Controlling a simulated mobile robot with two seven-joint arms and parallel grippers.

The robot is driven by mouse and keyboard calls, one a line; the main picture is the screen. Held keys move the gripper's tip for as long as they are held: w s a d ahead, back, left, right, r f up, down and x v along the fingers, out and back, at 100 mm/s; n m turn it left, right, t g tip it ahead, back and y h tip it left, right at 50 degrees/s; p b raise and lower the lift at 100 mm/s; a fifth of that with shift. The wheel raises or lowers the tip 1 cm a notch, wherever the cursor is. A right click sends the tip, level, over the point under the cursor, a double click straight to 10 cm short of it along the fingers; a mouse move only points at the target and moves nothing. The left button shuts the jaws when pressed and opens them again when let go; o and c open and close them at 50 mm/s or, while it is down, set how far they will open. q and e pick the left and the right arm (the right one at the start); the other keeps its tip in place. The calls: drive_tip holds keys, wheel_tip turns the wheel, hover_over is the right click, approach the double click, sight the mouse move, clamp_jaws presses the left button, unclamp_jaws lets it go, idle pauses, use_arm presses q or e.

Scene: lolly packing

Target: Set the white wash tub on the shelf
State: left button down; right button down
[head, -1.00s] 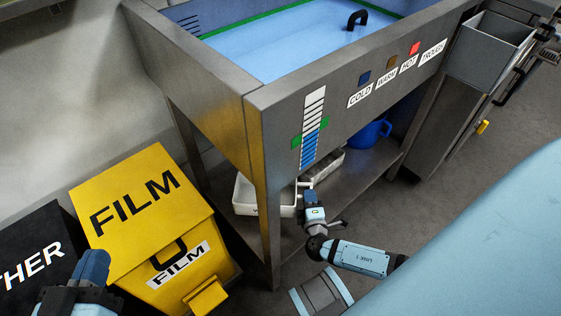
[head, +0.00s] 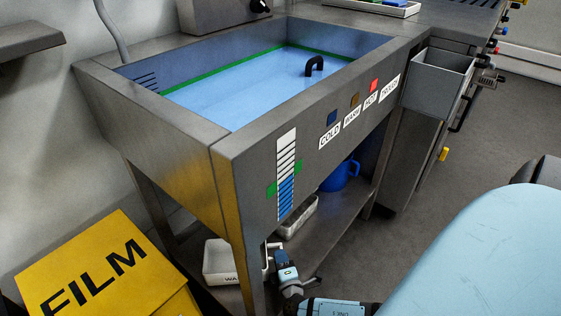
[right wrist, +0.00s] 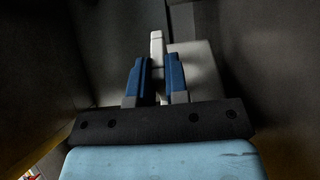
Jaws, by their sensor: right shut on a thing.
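The white wash tub (head: 218,281) is under the steel sink, partly behind its front corner leg, with part of a dark label showing. My right gripper (head: 277,252) is at the tub's right end, just right of the leg, shut on its white handle. In the right wrist view, the blue fingers (right wrist: 156,65) close around the white handle (right wrist: 157,45), and a pale surface, probably the tub (right wrist: 195,70), lies beyond. The steel shelf (head: 328,228) runs under the sink. The tub looks about level with it; I cannot tell whether its base touches. My left gripper is not in view.
A white-rimmed grey tray (head: 298,220) and a blue jug (head: 338,178) stand on the shelf. The sink's front leg (head: 250,270) is close to my right gripper. A yellow FILM bin (head: 90,265) stands at the lower left. The shelf front right of the tray is clear.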

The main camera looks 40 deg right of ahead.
drive_tip(key=shift+f, duration=0.85)
idle(0.3)
drive_tip(key=c, duration=1.1)
unclamp_jaws()
drive_tip(key=shift+o, duration=0.2)
drive_tip(key=shift+f, duration=0.1)
